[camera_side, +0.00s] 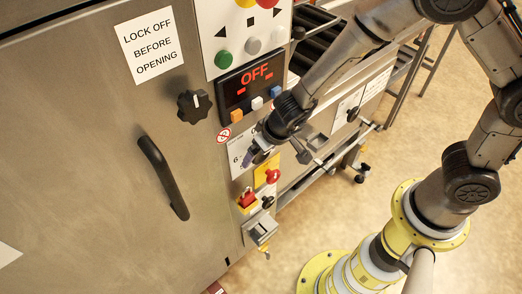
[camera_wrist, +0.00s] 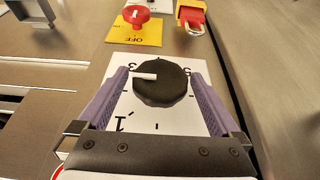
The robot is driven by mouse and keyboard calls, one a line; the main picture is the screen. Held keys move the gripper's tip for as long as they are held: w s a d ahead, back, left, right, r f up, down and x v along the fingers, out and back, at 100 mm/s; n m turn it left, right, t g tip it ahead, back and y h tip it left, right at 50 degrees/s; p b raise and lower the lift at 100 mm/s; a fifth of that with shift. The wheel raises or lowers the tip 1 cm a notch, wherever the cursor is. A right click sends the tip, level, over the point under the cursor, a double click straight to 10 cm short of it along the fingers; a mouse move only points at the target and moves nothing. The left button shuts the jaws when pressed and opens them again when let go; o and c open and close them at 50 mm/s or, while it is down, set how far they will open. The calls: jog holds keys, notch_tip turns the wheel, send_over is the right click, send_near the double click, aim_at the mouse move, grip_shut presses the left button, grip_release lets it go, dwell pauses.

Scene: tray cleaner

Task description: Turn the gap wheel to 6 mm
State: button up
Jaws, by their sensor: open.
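The gap wheel (camera_wrist: 160,84) is a black round knob on a white scale plate (camera_wrist: 155,122), seen close in the wrist view. Its white pointer mark points left in that view, near a partly hidden numeral that looks like 3. A 1 shows below the wheel and what looks like a 5 at its upper right; the 6 is not readable there. In the side view a 6 shows on the plate (camera_side: 237,163), left of my gripper (camera_side: 259,158), which hides the wheel. In the wrist view my gripper (camera_wrist: 160,76) is open, its purple fingers on either side of the wheel. Contact cannot be told.
A red knob (camera_wrist: 136,15) on a yellow OFF plate and a red padlock (camera_wrist: 190,18) lie close beyond the wheel. The display (camera_side: 254,77) reads OFF. A black knob (camera_side: 194,106) and door handle (camera_side: 163,177) stick out from the steel front.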

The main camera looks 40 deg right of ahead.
jog(key=c, duration=1.2)
